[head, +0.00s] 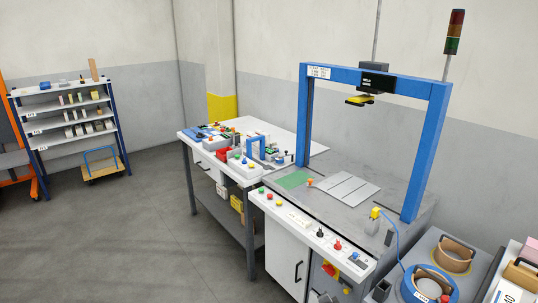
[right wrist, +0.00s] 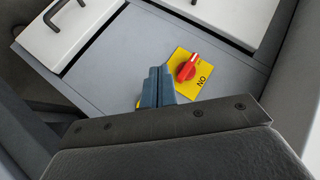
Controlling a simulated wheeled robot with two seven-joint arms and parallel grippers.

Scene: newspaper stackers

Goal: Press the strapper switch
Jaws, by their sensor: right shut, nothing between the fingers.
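The strapper switch is a red rotary knob (right wrist: 187,68) on a yellow plate marked "ON" (right wrist: 205,72). In the right wrist view it sits on a grey panel, just right of my fingers. It also shows low on the front of the strapper cabinet in the head view (head: 329,268). My right gripper (right wrist: 158,72) is shut and empty, with its blue-grey fingers together and overlapping the left edge of the yellow plate in the picture. I cannot tell whether the fingers touch the panel. My left gripper is not in view.
The blue strapper arch (head: 375,75) stands over a grey worktop. A sloped panel (head: 310,235) with several buttons runs above the switch. A white door with a dark handle (head: 298,270) is left of it. Strap rolls (head: 428,285) lie at the right. Open floor is at the left.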

